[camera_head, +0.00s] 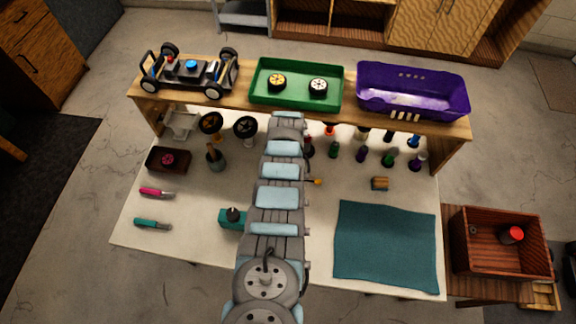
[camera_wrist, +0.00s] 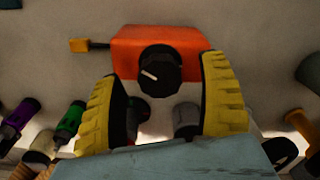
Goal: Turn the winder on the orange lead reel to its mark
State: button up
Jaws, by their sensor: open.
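The orange lead reel (camera_wrist: 180,42) is an orange box at the top middle of the wrist view. A short dark lead with a yellow-orange end (camera_wrist: 80,45) sticks out on the left. No separate mark on the reel can be made out. My gripper (camera_wrist: 162,72) is open, its yellow-padded fingers on either side of the winder; contact cannot be told. In the head view my arm hides the reel; only the lead end (camera_head: 318,182) shows.
A teal box with a black knob (camera_head: 233,218) stands left of my arm. A small wooden block (camera_head: 380,183) and a teal mat (camera_head: 387,246) lie to the right. The bench (camera_head: 190,205) has bare patches.

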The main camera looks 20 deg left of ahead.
jog(key=c, duration=1.3)
jog(key=shift+m, duration=1.8)
jog(key=shift+m, duration=1.2)
jog(key=shift+m+b, duration=0.3)
jog(key=shift+m, duration=0.2)
